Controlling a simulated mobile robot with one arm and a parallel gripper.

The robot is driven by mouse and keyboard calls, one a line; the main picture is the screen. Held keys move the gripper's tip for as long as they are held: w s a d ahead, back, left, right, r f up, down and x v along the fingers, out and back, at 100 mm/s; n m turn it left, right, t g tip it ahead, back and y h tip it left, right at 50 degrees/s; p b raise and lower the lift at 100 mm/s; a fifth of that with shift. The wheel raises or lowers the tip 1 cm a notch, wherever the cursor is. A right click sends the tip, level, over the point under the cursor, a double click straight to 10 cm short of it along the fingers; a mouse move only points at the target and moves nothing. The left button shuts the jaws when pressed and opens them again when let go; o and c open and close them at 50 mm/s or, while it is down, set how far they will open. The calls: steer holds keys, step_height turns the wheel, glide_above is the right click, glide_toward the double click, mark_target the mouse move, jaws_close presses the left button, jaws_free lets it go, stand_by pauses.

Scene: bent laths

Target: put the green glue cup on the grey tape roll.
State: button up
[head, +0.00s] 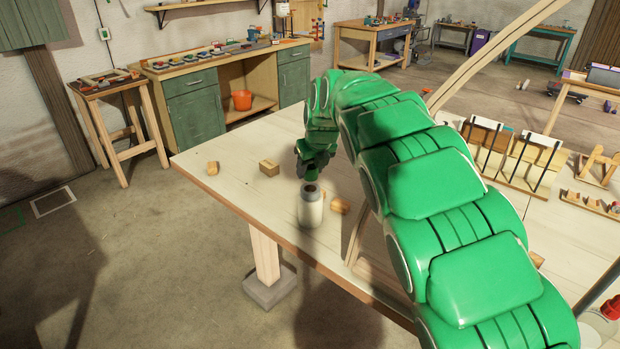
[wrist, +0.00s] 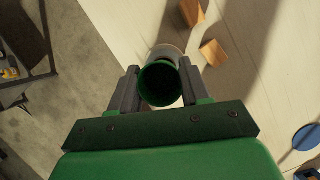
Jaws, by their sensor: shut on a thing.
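The green glue cup (wrist: 160,84) is between the two fingers of my gripper (wrist: 159,76) in the wrist view, its dark open mouth facing the camera. My gripper is shut on it. In the head view my gripper (head: 315,155) is over the near left part of the table, with the cup a small dark green shape under it. A pale grey-white cylinder (head: 310,210) with a brownish top stands right below or in front of it. Part of this cylinder shows behind the cup in the wrist view (wrist: 165,50). I cannot tell whether they touch. I cannot make out the grey tape roll for certain.
Wooden blocks lie near the cylinder: one at its right (head: 340,205), one behind it (head: 269,168), one near the left corner (head: 213,168). The table edge is close by. A bent lath (head: 490,55) and clamped boards (head: 510,155) are at right. A blue disc (wrist: 307,138) shows in the wrist view.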

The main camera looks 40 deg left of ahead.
mark_target(310, 178)
steer(key=shift+w+a+f, duration=0.15)
steer(key=shift+a+f, duration=0.05)
steer(key=shift+f, duration=1.7)
steer(key=shift+f, duration=0.1)
steer(key=o, duration=1)
steer(key=v, duration=1.2)
